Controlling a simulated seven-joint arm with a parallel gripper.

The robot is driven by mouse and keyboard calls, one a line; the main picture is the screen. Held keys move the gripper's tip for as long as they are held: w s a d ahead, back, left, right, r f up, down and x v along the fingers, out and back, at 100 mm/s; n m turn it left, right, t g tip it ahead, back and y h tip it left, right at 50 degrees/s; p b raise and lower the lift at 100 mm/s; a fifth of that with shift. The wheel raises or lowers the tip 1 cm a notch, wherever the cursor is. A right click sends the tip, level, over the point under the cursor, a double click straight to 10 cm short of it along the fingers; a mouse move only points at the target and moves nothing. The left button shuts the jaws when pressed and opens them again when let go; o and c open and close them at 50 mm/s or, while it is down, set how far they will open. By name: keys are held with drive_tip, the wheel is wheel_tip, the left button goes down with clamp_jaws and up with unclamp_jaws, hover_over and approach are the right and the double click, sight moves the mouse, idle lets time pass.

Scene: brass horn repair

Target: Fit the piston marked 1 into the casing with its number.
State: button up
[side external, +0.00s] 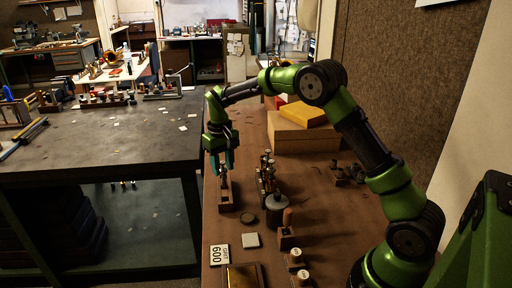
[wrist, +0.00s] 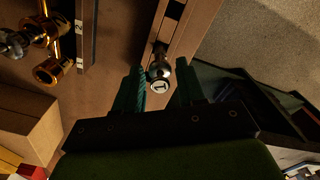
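The piston marked 1 (wrist: 160,84) shows its pale, numbered cap and a shiny metal top in the wrist view. It stands in the slot of a long wooden rack (wrist: 196,28); the rack also shows in the side view (side external: 226,200). My gripper (wrist: 161,82) points down at the rack, with one teal finger on each side of the cap. Small gaps seem to show between fingers and cap. In the side view my gripper (side external: 223,168) is over the rack's far part. Brass casings (wrist: 47,68) stand beside a strip with a 2 label; they show in the side view (side external: 266,172).
A dark round pot (side external: 276,212), a small wooden block (side external: 288,238) and two white-topped pieces (side external: 296,259) stand near the casings. Boxes (side external: 302,135) are stacked behind. A pale square (side external: 251,240) and a number card (side external: 219,254) lie in front. The bench's left edge is close to the rack.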

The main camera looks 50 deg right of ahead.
drive_tip(key=shift+c, duration=0.3)
clamp_jaws()
drive_tip(key=shift+r, duration=3.95)
drive_tip(key=s+d+r, duration=0.2)
drive_tip(key=d+r, duration=0.1)
drive_tip(key=d, duration=0.3)
drive_tip(key=s+d+r, duration=0.3)
drive_tip(key=d+r, duration=0.1)
drive_tip(key=d, duration=0.3)
drive_tip(key=shift+s+d+r, duration=0.25)
drive_tip(key=shift+s+r, duration=0.05)
